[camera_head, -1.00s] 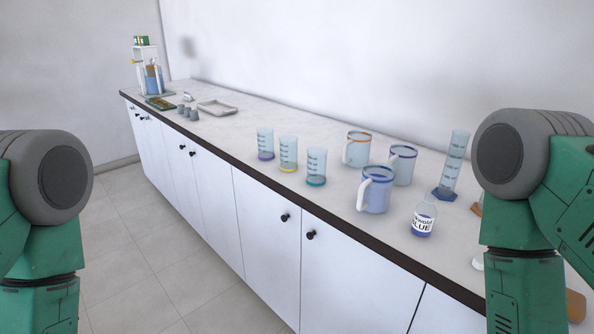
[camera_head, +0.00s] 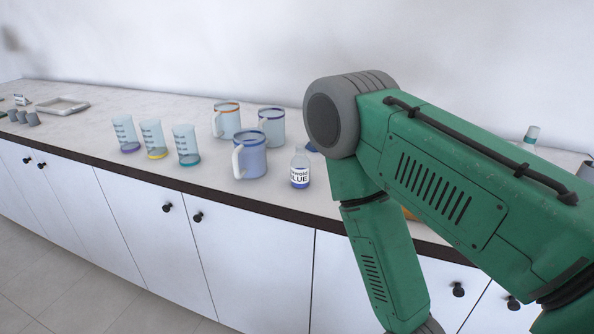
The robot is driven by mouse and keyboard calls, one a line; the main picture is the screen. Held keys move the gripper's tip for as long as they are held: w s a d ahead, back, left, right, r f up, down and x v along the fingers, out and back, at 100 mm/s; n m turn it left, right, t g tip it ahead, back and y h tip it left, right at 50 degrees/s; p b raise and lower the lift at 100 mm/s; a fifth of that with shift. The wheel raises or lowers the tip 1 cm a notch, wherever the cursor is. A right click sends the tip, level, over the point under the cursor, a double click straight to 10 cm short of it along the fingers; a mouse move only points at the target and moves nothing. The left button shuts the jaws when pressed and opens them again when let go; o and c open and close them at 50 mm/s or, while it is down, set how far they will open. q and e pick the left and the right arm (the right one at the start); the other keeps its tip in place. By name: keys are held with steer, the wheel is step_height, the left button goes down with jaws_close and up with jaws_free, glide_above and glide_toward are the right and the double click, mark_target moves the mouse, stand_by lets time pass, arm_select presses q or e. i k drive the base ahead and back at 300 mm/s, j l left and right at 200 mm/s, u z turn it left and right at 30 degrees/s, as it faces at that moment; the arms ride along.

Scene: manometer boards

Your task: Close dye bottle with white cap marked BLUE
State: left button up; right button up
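The dye bottle marked BLUE (camera_head: 300,172) stands upright on the counter, right of the mugs. It is clear glass with a white label and blue dye at the bottom. I see no white cap on its neck, though its top is small in the picture. No white cap can be made out elsewhere on the counter now. My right arm crosses the right half of the view, just right of the bottle, and hides the counter behind it. Neither gripper shows.
Three beakers (camera_head: 154,140) with coloured bases stand left of several mugs (camera_head: 250,156). A grey tray (camera_head: 62,105) and small grey items (camera_head: 24,118) lie at far left. A small bottle-like item (camera_head: 532,134) shows beyond my arm. The counter's front (camera_head: 230,182) is clear.

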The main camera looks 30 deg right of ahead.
mark_target(299, 165)
steer(key=z, duration=1.3)
